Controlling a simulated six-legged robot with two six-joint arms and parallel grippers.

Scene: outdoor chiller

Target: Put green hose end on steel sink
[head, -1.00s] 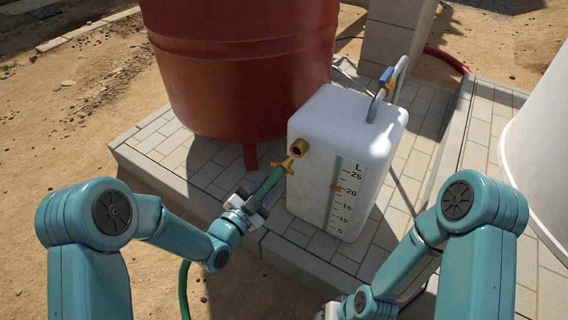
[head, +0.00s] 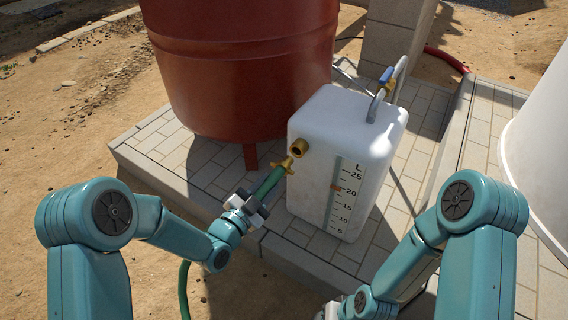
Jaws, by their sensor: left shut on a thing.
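The green hose end (head: 269,183) has a brass fitting at its tip. My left gripper (head: 247,205) is shut on the green hose just behind that fitting. The brass tip points up and right, close to the brass port on the white container; I cannot tell whether they touch. The rest of the green hose hangs down below my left wrist. My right gripper (head: 328,313) is mostly cut off at the bottom edge, and its jaws cannot be made out. No steel sink can be recognised in view.
The white container (head: 318,120) with a litre scale stands on the paved slab (head: 197,174). A large red-brown tank (head: 240,70) stands behind it on the left. A red hose (head: 447,58) lies at the back right. A white cylinder (head: 545,160) stands at the right edge.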

